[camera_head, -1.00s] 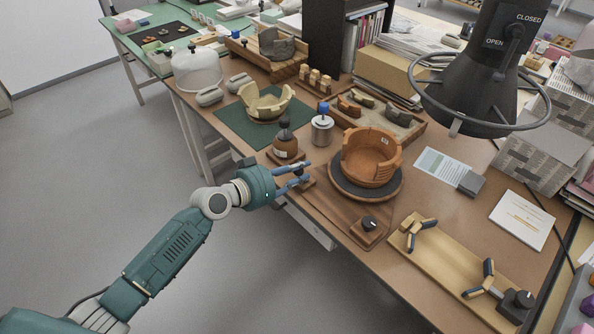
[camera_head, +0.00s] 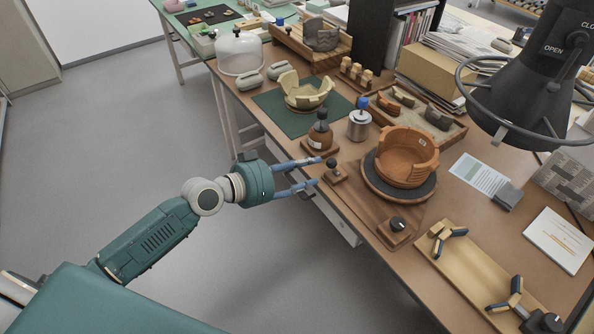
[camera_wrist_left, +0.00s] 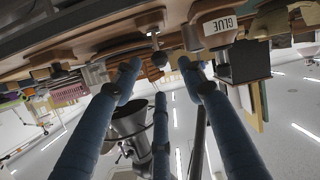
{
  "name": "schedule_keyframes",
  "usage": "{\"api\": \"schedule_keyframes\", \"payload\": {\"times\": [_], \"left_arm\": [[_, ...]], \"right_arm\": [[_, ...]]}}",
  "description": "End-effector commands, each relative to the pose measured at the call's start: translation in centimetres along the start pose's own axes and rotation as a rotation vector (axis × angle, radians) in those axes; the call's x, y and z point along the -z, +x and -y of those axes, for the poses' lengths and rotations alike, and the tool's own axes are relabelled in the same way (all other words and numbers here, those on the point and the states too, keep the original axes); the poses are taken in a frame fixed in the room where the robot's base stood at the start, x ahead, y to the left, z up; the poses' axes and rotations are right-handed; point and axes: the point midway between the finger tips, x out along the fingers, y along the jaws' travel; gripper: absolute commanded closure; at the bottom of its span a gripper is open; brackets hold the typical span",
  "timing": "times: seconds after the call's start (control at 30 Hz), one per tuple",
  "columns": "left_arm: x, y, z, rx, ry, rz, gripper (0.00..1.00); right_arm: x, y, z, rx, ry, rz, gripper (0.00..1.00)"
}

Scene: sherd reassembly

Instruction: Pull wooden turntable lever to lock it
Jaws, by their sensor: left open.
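The wooden turntable (camera_head: 367,207) stands at the table's front edge, with a dark round plate (camera_head: 425,188) carrying a partly rebuilt terracotta bowl (camera_head: 404,160). Its lever (camera_head: 331,164), a short stem with a dark ball, rises from a small wooden block at the base's left end. My left gripper (camera_head: 317,171) is open and empty, its blue fingers pointing at the lever from just left of it, apparently without touching. In the left wrist view the lever's ball (camera_wrist_left: 154,34) shows beyond the spread fingers (camera_wrist_left: 159,74). My right gripper is in neither view.
A glue bottle (camera_head: 320,135) on a wooden stand is close behind the lever. A metal can (camera_head: 359,125) stands behind the turntable. A dark knob (camera_head: 397,224) sits on the base's front corner. A wooden clamp board (camera_head: 470,268) lies to the right. Open floor lies left of the table.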

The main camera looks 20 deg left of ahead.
Motion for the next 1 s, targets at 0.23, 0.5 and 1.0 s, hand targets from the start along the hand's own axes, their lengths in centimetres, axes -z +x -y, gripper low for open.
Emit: {"api": "schedule_keyframes", "payload": {"times": [0.23,0.5,1.0], "left_arm": [[-0.1,-2.8,0.0,0.000,0.001,0.002,0.59],[0.0,-3.0,0.0,-0.001,0.000,0.000,0.59],[-4.7,-2.4,4.2,0.100,-0.030,0.046,0.59]], "right_arm": [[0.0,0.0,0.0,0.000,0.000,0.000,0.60],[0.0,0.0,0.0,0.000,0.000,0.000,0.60],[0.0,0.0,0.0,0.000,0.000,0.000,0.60]]}}
